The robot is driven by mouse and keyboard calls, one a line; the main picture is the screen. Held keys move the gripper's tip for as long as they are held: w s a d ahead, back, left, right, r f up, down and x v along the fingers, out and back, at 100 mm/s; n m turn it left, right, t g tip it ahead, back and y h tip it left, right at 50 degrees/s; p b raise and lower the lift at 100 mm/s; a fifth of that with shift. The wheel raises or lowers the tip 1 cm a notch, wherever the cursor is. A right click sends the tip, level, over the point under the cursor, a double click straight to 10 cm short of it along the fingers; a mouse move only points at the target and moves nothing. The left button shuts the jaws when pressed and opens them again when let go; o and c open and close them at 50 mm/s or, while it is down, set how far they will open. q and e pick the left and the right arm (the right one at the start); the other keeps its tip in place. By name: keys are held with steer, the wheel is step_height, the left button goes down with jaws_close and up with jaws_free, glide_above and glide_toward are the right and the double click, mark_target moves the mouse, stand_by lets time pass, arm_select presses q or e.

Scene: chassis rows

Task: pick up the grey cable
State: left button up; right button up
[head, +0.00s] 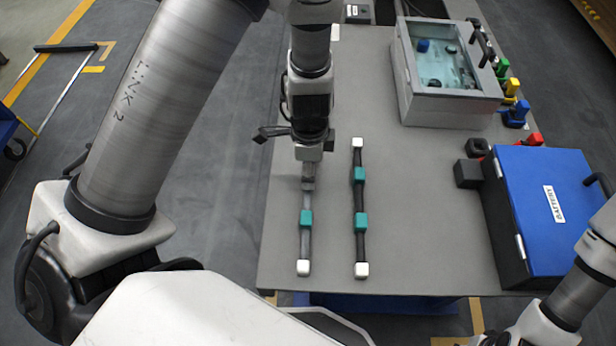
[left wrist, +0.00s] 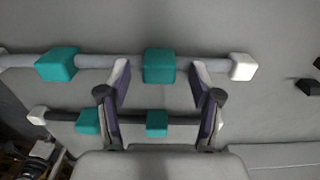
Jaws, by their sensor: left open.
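The grey cable (head: 305,240) lies lengthwise on the grey table, with teal blocks (head: 306,218) and a white near end (head: 303,267). My left gripper (head: 309,178) is above its far part and hides that end in the head view. In the left wrist view the grey cable (left wrist: 105,62) runs across the top. The open left fingers (left wrist: 160,80) are on either side of one teal block (left wrist: 160,66), with nothing visibly held. Whether they touch the cable cannot be told. My right gripper is out of view; only part of that arm shows.
A black cable (head: 360,200) with teal blocks and white ends lies parallel, close on the right. A blue battery box (head: 545,205) stands at the right, and a grey bin with a clear window (head: 450,107) at the back. The table between them is mostly clear.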

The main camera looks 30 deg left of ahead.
arm_select(q)
jaws_close()
